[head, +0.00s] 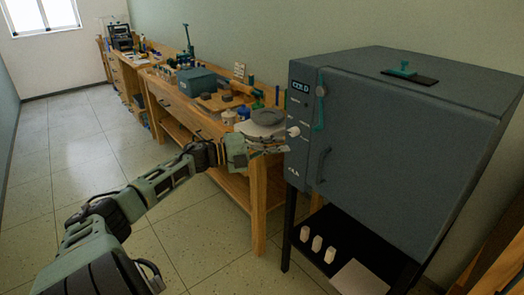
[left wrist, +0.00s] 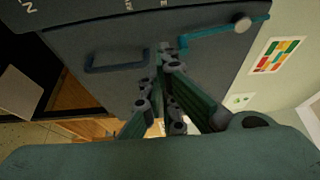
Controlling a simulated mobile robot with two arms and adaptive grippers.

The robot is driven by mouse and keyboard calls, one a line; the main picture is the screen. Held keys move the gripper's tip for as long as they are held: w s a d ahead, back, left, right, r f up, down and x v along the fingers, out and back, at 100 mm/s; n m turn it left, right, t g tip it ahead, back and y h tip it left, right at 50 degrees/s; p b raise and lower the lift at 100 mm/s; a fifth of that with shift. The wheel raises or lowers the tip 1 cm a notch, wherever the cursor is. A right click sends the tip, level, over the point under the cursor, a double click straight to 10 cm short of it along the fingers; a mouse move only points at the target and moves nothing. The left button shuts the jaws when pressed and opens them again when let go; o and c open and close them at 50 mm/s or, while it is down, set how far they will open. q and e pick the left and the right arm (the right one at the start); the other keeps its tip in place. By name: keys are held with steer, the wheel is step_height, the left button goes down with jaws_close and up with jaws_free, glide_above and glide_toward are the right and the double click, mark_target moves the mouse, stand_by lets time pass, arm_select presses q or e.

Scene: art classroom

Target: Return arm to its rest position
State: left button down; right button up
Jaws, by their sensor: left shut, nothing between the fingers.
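My left arm comes in from the lower left in the head view and reaches out toward the grey kiln (head: 400,140). My left gripper (head: 284,148) is shut and empty, close in front of the kiln's left front edge. In the left wrist view the gripper (left wrist: 166,52) shows its fingers together in front of the kiln face (left wrist: 200,62). I cannot tell whether the fingertips touch it. My right gripper is not in view.
The kiln has a dark door handle (head: 323,164), a teal latch lever (head: 319,108) and a display reading COLD. White posts (head: 317,243) stand on the shelf below. A wooden workbench (head: 258,190) with pottery items runs along the wall. The tiled floor (head: 85,150) at left is clear.

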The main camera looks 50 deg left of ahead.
arm_select(q)
steer(key=v, duration=0.5)
steer(key=shift+s, duration=0.1)
steer(key=shift+a, duration=0.1)
